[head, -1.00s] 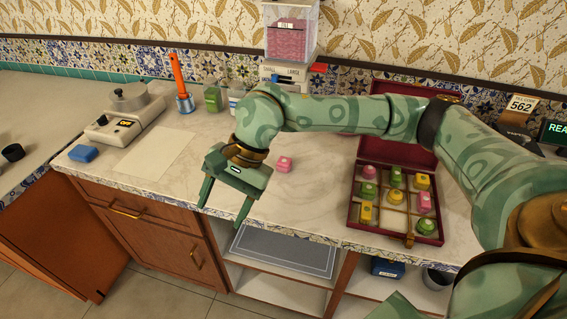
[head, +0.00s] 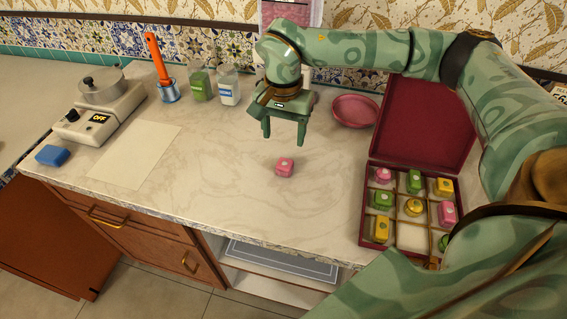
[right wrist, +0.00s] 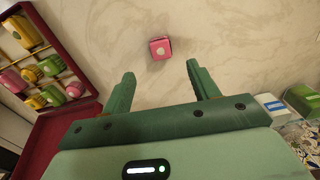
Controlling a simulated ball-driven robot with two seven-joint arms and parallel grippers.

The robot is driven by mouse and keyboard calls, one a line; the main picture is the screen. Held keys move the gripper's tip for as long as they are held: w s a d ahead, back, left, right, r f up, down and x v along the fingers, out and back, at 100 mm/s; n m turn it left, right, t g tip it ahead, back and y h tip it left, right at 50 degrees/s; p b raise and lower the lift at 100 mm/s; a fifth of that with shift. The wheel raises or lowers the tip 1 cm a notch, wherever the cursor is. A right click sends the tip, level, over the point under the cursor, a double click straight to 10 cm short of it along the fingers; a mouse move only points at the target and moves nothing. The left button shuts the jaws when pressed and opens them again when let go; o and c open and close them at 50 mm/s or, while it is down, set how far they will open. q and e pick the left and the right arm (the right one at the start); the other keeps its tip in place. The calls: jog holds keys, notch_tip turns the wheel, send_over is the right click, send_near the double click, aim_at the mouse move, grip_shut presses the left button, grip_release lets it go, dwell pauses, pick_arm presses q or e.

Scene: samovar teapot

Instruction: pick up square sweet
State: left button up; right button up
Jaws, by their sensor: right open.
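The square sweet (head: 285,167) is a small pink block with a pale dot on top, alone on the marble counter. It also shows in the right wrist view (right wrist: 160,48), beyond the fingertips and roughly in line with the gap between them. My right gripper (head: 284,140) is open and empty, above the counter and behind the sweet in the head view. Its two green fingers (right wrist: 160,76) show apart in the right wrist view, not touching the sweet. My left gripper is not in view.
A dark red box (head: 366,205) with several coloured sweets in compartments stands open at the right. A pink bowl (head: 355,111) is behind it. Bottles (head: 229,88), an orange-handled tool (head: 157,58), a scale-like device (head: 100,110) and a blue block (head: 52,155) are left. Counter around the sweet is clear.

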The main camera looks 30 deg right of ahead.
send_over(285, 163)
jog(key=f, duration=0.3)
jog(key=f+b, duration=0.1)
jog(key=f, duration=0.1)
jog(key=shift+a, duration=0.35)
jog(key=shift+s+f, duration=0.1)
jog(key=shift+f, duration=0.25)
jog(key=f, duration=0.1)
jog(key=f+b, duration=0.1)
jog(key=f, duration=0.1)
jog(key=f+b, duration=0.1)
jog(key=shift+d+f, duration=0.35)
jog(key=shift+f, duration=0.05)
jog(key=shift+r, duration=0.1)
jog(key=c, duration=1.1)
